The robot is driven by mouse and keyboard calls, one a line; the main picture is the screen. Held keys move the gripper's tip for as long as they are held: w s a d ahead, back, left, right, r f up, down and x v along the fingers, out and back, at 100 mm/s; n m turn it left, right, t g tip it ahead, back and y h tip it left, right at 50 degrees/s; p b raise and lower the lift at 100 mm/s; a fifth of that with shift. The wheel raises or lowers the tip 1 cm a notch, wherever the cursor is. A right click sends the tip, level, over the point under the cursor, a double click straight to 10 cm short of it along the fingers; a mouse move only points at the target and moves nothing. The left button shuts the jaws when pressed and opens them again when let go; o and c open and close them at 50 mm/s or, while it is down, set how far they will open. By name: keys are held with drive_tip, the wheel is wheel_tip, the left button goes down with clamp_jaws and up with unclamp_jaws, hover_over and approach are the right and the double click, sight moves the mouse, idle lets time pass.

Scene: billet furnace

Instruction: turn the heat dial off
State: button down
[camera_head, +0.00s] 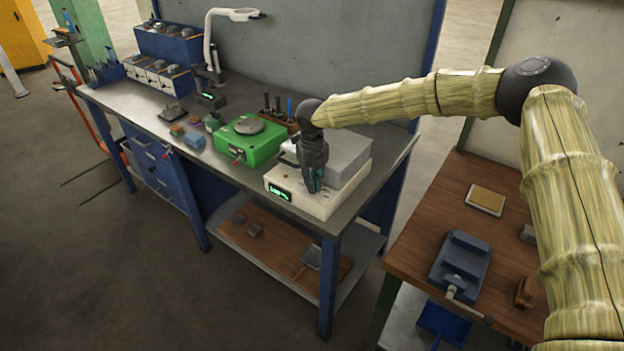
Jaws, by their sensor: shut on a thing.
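A white billet furnace unit (292,198) with a grey box-shaped top (350,152) stands at the right end of the workbench. A lit green display (280,192) shows on its front face. My gripper (315,188) points down at the furnace's front, right of the display. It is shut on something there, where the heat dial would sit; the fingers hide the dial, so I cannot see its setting.
A green device (249,142) with a round plate stands left of the furnace on the grey bench (180,128). A rack of tools (279,114) is behind. A brown table (480,190) with a blue vise (460,260) stands at right.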

drive_tip(key=shift+f+n+p, duration=0.1)
drive_tip(key=shift+n+p, duration=0.25)
drive_tip(key=shift+n, duration=1.35)
drive_tip(key=c, duration=1.6)
unclamp_jaws()
drive_tip(key=shift+o, duration=0.2)
wheel_tip(320, 180, up, 12)
